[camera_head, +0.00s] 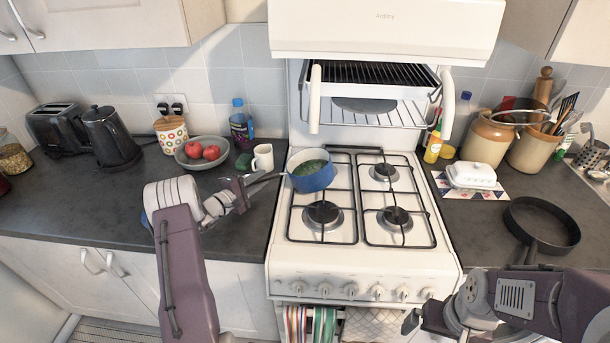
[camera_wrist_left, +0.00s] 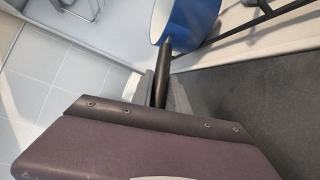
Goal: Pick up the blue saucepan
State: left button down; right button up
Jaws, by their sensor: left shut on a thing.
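The blue saucepan (camera_head: 312,174) is at the back left of the white stove, over the rear left burner, with something green inside. Its dark handle points left toward my left gripper (camera_head: 240,186). My left gripper is shut on the handle. In the left wrist view the blue pan (camera_wrist_left: 188,20) shows at the top, and its dark handle (camera_wrist_left: 164,68) runs down between the fingers. I cannot tell whether the pan touches the grate. My right arm is at the lower right; its gripper (camera_head: 412,322) is low in front of the stove, and its finger state is unclear.
A white mug (camera_head: 263,157), a bowl (camera_head: 181,156) of red fruit and a kettle (camera_head: 110,137) stand on the left counter. A black frying pan (camera_head: 542,222) and a white butter dish (camera_head: 471,175) are on the right counter. The other burners are empty.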

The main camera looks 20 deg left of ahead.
pick_arm(q)
jog(key=shift+r, duration=0.25)
jog(key=shift+w+f, duration=0.1)
